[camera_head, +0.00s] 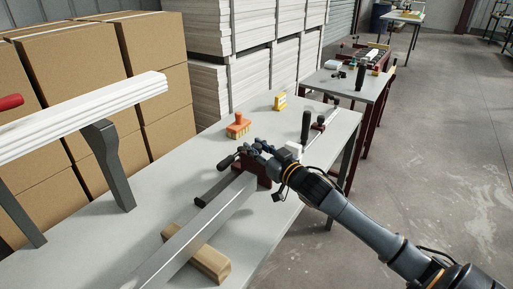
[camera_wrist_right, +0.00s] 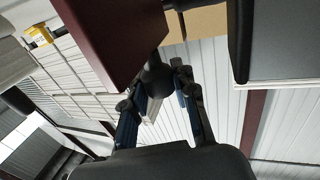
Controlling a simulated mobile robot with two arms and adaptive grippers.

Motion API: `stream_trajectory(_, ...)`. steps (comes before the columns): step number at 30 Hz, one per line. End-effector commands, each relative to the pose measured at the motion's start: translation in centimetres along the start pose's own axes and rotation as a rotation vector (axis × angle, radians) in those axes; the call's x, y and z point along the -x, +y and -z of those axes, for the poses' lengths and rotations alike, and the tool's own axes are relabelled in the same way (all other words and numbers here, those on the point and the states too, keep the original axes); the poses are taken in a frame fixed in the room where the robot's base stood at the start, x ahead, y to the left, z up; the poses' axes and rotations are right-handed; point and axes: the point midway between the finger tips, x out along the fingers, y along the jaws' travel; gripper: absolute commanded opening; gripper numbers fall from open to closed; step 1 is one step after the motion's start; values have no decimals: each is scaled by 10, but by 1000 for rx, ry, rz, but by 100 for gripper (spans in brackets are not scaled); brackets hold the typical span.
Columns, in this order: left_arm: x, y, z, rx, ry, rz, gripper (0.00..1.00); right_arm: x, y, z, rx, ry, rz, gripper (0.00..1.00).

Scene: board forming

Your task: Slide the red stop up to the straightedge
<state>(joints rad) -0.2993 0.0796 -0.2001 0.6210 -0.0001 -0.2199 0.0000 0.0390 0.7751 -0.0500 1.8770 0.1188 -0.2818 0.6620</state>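The dark red stop (camera_head: 265,176) stands at the far end of a long pale metal bar (camera_head: 205,222), which may be the straightedge. My right gripper (camera_head: 256,150) is at the top of the stop. In the right wrist view the stop (camera_wrist_right: 110,38) fills the upper left as a dark red block. A dark rounded knob (camera_wrist_right: 155,78) by its lower edge lies between the fingertips of my right gripper (camera_wrist_right: 155,84). I cannot tell whether the fingers press on it. My left gripper is not in view.
The grey table (camera_head: 130,245) bears a wooden block (camera_head: 210,262), an orange brush (camera_head: 238,126), a yellow item (camera_head: 280,101) and an upright dark handle (camera_head: 306,126). White boards (camera_head: 85,118) rest on a grey stand at left. Boxes (camera_head: 80,75) are stacked behind.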

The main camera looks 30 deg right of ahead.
Motion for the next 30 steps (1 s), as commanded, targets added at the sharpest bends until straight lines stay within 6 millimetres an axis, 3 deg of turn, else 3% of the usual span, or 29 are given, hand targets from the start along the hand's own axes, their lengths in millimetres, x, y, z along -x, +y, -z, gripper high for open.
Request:
stream_trajectory(8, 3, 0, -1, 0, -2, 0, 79, 1, -4, 1, -3, 0, 2, 0)
stream_trajectory(19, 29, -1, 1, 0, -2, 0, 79, 18, -55, 2, -6, -1, 1, 0)
stream_trajectory(30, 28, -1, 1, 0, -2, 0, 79, 19, -58, 0, 0, 0, 1, 0)
